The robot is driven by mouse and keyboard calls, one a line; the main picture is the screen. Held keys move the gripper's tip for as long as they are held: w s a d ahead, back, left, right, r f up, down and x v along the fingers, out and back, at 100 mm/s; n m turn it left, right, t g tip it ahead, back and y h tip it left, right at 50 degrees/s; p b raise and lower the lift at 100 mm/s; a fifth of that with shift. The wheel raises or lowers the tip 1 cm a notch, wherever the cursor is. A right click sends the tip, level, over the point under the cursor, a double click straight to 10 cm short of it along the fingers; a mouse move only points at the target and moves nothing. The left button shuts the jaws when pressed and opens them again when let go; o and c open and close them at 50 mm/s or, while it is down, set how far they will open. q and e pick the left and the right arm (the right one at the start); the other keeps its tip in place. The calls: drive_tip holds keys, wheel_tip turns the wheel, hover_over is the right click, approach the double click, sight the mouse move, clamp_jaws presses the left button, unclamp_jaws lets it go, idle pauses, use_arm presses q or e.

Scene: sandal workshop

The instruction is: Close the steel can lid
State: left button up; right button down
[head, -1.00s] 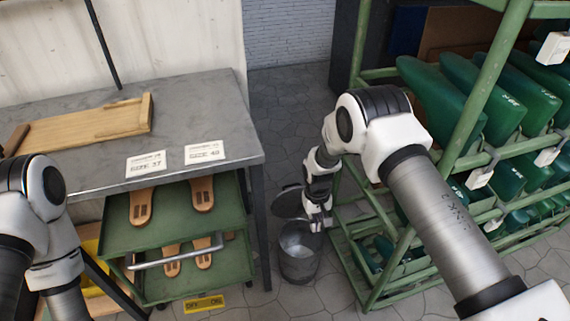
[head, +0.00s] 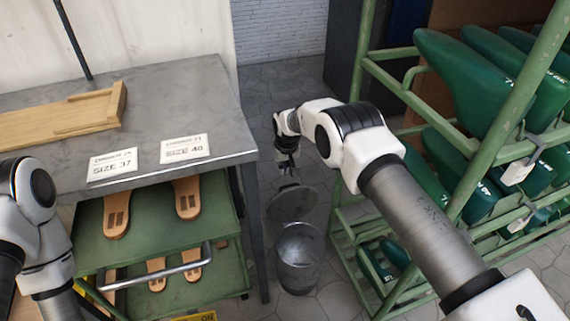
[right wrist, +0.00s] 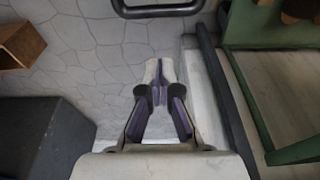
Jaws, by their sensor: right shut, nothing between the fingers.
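The steel can (head: 299,262) stands upright on the floor between the workbench and the green rack. Its round lid (head: 291,204) is open, raised and tilted at the can's far side, so the can's mouth is uncovered. My right gripper (head: 288,170) is just beyond and above the lid, pointing down; I cannot tell whether it touches the lid. In the right wrist view its fingers (right wrist: 159,70) are shut with nothing between them. My left arm shows at the left edge, but its gripper is out of view.
The grey workbench (head: 215,110) with a green drawer unit (head: 150,255) below stands left of the can. The green rack (head: 345,215) of green shoe lasts (head: 470,85) is close on the right. Open floor (head: 285,95) lies beyond the lid.

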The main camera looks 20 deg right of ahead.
sight(290, 200)
use_arm(q)
drive_tip(key=shift+f, duration=0.4)
use_arm(e)
drive_tip(key=s, duration=0.2)
drive_tip(key=s+f, duration=0.1)
drive_tip(key=shift+s, duration=0.35)
